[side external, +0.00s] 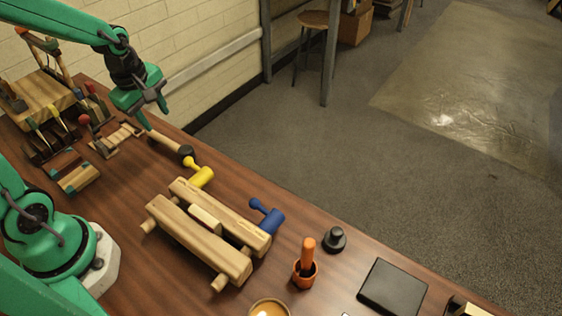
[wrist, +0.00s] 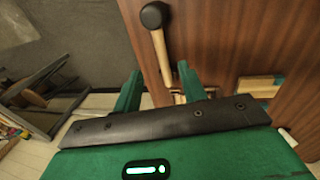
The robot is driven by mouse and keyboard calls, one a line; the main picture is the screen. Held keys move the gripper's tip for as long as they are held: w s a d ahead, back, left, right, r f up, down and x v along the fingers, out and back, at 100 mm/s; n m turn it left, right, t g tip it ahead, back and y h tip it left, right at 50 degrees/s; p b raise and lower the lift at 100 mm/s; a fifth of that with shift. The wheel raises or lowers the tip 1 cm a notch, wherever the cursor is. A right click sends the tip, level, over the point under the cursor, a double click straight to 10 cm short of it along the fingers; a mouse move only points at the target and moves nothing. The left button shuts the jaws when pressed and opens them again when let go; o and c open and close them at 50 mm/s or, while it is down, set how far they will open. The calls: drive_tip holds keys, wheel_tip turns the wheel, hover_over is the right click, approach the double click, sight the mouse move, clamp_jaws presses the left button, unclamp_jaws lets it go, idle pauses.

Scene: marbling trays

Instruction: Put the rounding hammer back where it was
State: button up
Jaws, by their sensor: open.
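A hammer with a pale wooden handle (side external: 163,141) and a round black head (side external: 186,151) lies on the brown table near its wall-side edge. I cannot tell for certain that it is the rounding hammer. In the wrist view its black head (wrist: 155,15) is at the top and its handle (wrist: 159,55) runs down to between my fingers. My gripper (side external: 153,112) is open above the handle's end, and appears apart from it.
A yellow mallet (side external: 202,176) and a blue mallet (side external: 270,219) lie beside a wooden two-beam clamp (side external: 200,240). A wooden tool stand (side external: 40,95) is at the left. An orange-handled tool (side external: 306,250) stands in a cup. A black box (side external: 392,288) lies towards the right.

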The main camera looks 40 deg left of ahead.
drive_tip(key=shift+s+r, duration=0.1)
drive_tip(key=shift+r, duration=0.45)
drive_tip(key=s+d+r+m+t, duration=0.1)
drive_tip(key=s+d+r+m, duration=0.2)
drive_tip(key=m, duration=0.6)
drive_tip(key=s+d+r+m+t, duration=0.2)
drive_tip(key=s+d+r+m, duration=0.2)
drive_tip(key=m, duration=0.5)
drive_tip(key=shift+s+d+r+h, duration=0.3)
drive_tip(key=shift+s+r, duration=0.85)
drive_tip(key=shift+r, duration=0.75)
